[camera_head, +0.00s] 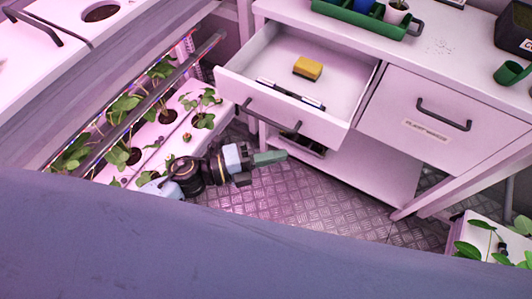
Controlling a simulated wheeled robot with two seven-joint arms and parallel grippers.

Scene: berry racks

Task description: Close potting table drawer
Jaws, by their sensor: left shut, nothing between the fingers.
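The potting table (446,75) is white and stands at the upper right. Its left drawer (262,119) is pulled well open and has a dark bar handle (270,117) on its front. A yellow and dark sponge (308,68) and a dark, flat strip-like item (291,93) lie inside. The right drawer (437,119) is shut, with a dark handle and a label. My left gripper (284,156) is shut and empty, below the open drawer's front, its green fingers pointing right. I cannot tell whether it touches anything. My right gripper is not in view.
Strawberry plants grow in white racks (173,135) at the left, close to my left arm. A green tray (366,20) with pots and a green cup (511,73) stand on the tabletop. More plants (497,240) are at the lower right. Metal floor (330,205) shows below the drawers.

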